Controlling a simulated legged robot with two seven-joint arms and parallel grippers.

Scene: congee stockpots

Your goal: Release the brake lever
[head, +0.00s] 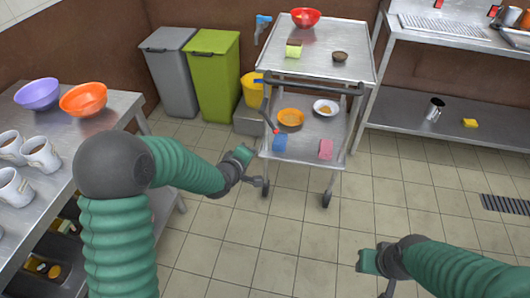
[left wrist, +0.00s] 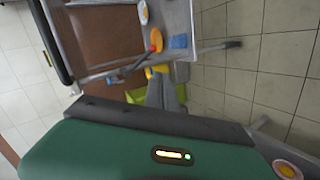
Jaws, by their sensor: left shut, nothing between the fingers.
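The steel trolley (head: 325,62) stands at the back centre in the head view, with a dark push handle along its near edge. A thin lever with a red tip (head: 276,131), which looks like the brake lever, slants down from the trolley's left side. My left gripper (head: 264,185) is shut and empty, below and slightly left of the lever, apart from it, near the trolley's left front wheel.
Bins (head: 210,70) stand behind left. A table with mugs (head: 40,153) is at left. The floor (head: 300,235) in front is clear.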

